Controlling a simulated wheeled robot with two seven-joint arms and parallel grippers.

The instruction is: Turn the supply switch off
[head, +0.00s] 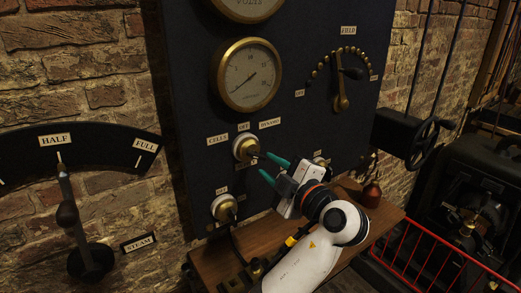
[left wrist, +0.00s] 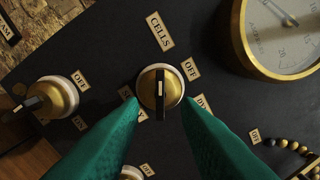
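The supply switch (head: 246,148) is a round brass knob with a pale rim on the dark panel. The labels CELLS (head: 217,140), OFF (head: 243,126) and DYNAMO (head: 269,122) stand around it. In the left wrist view its black handle (left wrist: 160,86) runs up and down, in line with the CELLS label (left wrist: 160,31), not the OFF label (left wrist: 190,69). My left gripper (head: 267,166) is open in front of the knob. Its green fingertips show apart, below either side of the handle in the left wrist view, with nothing between them. My right gripper is out of view.
A second brass switch (head: 224,208) sits lower left on the panel, and another is partly hidden behind my left gripper. A gauge (head: 247,75) is above. A wooden shelf (head: 215,262) juts out below. The steam lever (head: 67,205) stands at the left.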

